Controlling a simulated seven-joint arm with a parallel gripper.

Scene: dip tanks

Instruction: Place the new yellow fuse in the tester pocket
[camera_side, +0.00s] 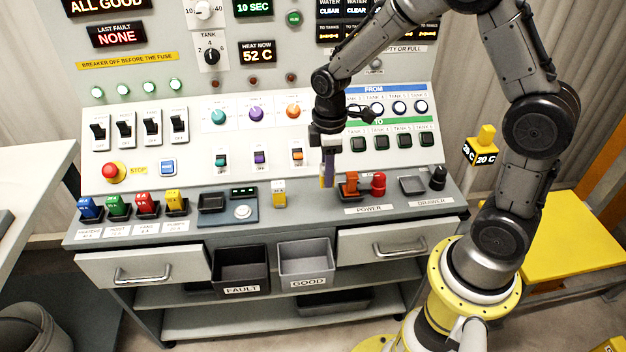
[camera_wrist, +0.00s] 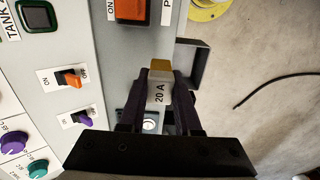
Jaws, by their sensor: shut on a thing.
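My gripper (camera_side: 328,183) points down over the console, left of the orange power switch. It is shut on a yellow fuse (camera_wrist: 161,67) with a pale "20 A" label, which shows between the fingers in the wrist view; in the side view the fingers mostly hide it. The tester (camera_side: 221,217) is a blue-grey plate left of my gripper. It has a dark square pocket (camera_side: 211,202), a small display and a white button (camera_side: 242,212). The pocket looks empty. My gripper is apart from the tester.
Blue, green, red and yellow fuses (camera_side: 175,201) stand in sockets at the console's left. A small yellow-and-white block (camera_side: 279,193) stands between tester and gripper. The orange switch (camera_side: 351,184) and red knob (camera_side: 378,184) are close right. FAULT and GOOD bins (camera_side: 306,281) hang in front.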

